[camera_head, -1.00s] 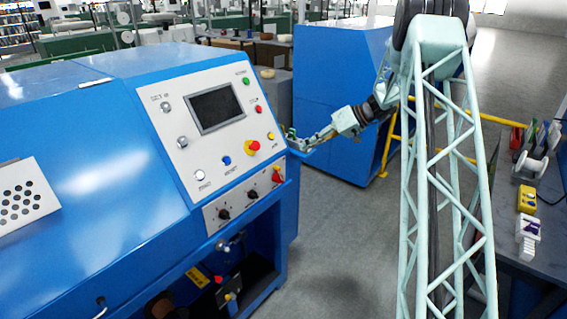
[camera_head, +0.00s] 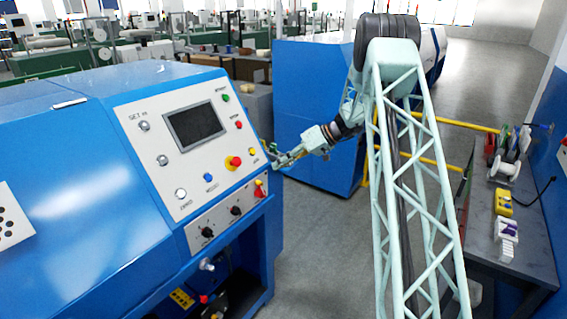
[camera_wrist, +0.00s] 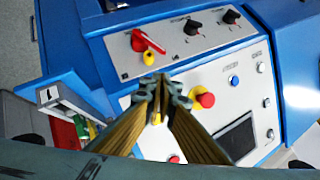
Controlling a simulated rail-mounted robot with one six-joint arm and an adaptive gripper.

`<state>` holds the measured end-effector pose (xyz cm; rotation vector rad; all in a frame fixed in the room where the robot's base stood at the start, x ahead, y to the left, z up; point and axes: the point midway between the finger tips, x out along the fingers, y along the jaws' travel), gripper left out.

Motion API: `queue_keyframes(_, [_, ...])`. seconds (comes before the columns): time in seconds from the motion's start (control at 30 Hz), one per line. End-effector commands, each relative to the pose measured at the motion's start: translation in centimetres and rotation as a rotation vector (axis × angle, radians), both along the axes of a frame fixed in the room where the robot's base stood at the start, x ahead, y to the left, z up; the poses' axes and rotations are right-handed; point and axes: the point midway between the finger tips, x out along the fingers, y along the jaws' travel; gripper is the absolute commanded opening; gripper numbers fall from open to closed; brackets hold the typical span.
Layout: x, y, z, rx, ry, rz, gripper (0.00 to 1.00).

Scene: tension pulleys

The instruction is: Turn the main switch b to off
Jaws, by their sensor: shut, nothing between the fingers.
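A red rotary switch (camera_head: 259,190) sits at the right end of the lower strip of the machine's control panel. I take it to be the main switch; no "b" label is readable. In the wrist view the red switch (camera_wrist: 140,41) is upper left of centre, its handle lying aslant, with a yellow patch beside it. My gripper (camera_head: 278,163) is just off the panel's right edge, above the switch. In the wrist view my gripper (camera_wrist: 160,88) is shut and empty, pointing toward the panel, apart from the switch.
Black knobs (camera_head: 236,210) sit left of the switch. A red mushroom button (camera_head: 233,162) is above it; it also shows beside my fingers in the wrist view (camera_wrist: 206,100). A second blue cabinet (camera_head: 312,105) stands behind my arm. A workbench (camera_head: 485,245) is at right.

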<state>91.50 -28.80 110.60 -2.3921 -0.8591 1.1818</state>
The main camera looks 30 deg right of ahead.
Motion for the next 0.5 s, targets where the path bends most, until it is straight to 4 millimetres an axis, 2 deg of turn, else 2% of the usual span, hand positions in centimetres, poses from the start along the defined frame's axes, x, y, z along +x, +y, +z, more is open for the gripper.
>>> queue_keyframes(0.4, [2.6, 3.8, -3.4, 0.001, 0.002, 0.002, 0.00])
queue_keyframes(0.5, [2.1, 4.3, -4.4, 0.002, 0.003, 0.001, 0.00])
